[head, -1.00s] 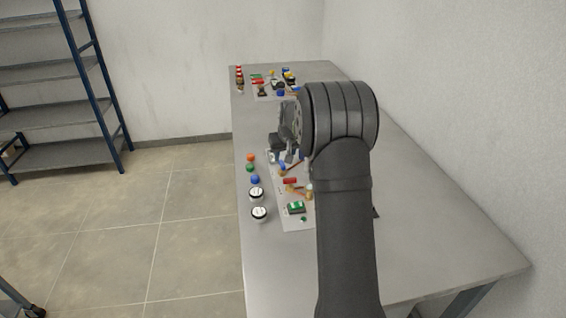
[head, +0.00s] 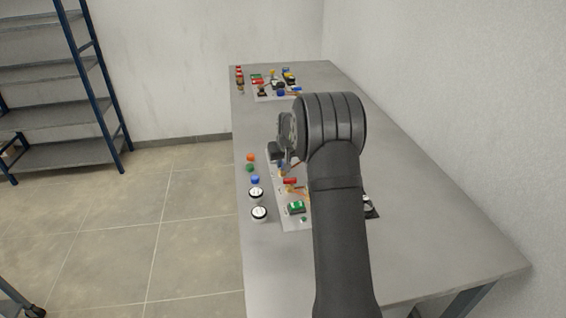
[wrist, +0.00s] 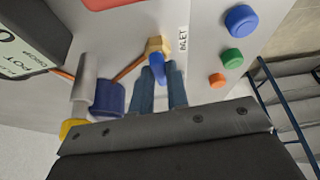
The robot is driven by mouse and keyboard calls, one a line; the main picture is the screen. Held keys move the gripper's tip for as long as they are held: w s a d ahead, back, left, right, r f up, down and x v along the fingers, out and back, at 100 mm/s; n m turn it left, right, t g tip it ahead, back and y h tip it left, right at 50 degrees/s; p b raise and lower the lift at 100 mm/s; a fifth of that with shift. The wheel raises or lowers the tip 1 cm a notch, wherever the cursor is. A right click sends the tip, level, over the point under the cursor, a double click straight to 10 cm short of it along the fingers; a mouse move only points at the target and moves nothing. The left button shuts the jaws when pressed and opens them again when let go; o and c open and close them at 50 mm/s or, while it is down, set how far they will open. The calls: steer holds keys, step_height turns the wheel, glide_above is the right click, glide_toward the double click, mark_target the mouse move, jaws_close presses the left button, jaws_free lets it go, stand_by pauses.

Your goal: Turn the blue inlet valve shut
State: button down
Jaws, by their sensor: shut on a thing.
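The blue inlet valve handle (wrist: 156,61) sits on a brass fitting (wrist: 157,45) in the wrist view, beside a label that reads INLET. My gripper (wrist: 161,74) has its two blue-grey fingers on either side of this handle and is shut on it. The fingers hide the handle's lower part. In the head view my gripper (head: 284,161) is low over the panel (head: 292,222) on the near part of the bench, and my arm hides much of that panel. The valve itself cannot be made out there.
A dark blue cylinder (wrist: 110,98) and a grey post (wrist: 86,82) stand left of my fingers in the wrist view. Blue (wrist: 241,20), green (wrist: 232,56) and orange (wrist: 217,80) knobs sit right. Bare bench (head: 430,235) lies right of my arm.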

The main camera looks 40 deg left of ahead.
steer(key=shift+m+t, duration=0.3)
steer(key=shift+m, duration=0.3)
steer(key=c, duration=1.4)
jaws_free()
steer(key=shift+h, duration=0.3)
steer(key=shift+r, duration=0.1)
steer(key=v, duration=1.7)
steer(key=shift+d, duration=0.1)
steer(key=x, duration=1.7)
steer(key=shift+s, duration=0.1)
